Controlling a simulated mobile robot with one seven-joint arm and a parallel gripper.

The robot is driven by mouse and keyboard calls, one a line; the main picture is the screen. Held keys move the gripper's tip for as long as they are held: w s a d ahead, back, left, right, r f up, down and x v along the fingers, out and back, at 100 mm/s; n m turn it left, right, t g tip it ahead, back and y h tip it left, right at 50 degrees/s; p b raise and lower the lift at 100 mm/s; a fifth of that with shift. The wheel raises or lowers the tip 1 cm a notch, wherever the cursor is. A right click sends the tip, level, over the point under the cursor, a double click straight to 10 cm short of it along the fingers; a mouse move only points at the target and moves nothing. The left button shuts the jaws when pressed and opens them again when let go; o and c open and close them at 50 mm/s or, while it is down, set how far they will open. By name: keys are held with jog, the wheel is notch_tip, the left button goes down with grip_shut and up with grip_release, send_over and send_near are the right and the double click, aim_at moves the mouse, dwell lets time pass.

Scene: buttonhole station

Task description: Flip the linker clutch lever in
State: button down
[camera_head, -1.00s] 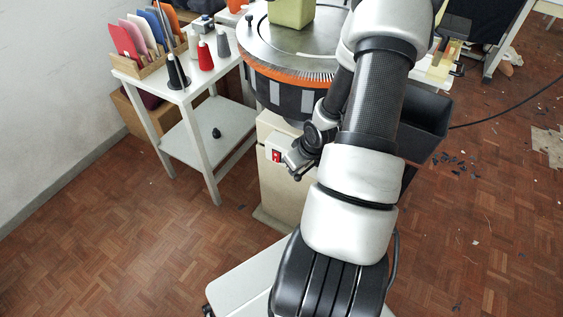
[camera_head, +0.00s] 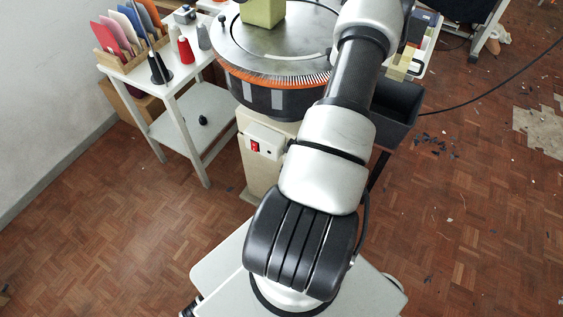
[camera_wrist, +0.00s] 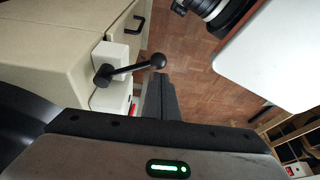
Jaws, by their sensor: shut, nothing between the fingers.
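The clutch lever shows in the wrist view as a black rod with a round black knob (camera_wrist: 158,60). Its black hub (camera_wrist: 103,76) sits on a white block (camera_wrist: 110,54) on the beige pedestal's side. The lever points right and slightly up in the picture. My gripper (camera_wrist: 160,82) is shut and empty, with its dark fingertips just below the knob in the picture. I cannot tell whether they touch it. In the head view the linker's round dial (camera_head: 268,48) with its orange needle ring stands on the pedestal (camera_head: 262,180). The lever and gripper are hidden there.
A box with a red switch (camera_head: 256,146) is on the pedestal front. A white side table (camera_head: 182,98) with thread cones and coloured cards stands left. A black bin (camera_head: 398,112) hangs to the right of the dial. The parquet floor at left is clear.

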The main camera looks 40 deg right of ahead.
jog(key=shift+s+d, duration=0.2)
jog(key=shift+s, duration=0.1)
jog(key=shift+s+d, duration=0.1)
jog(key=shift+s, duration=0.05)
dwell(0.3)
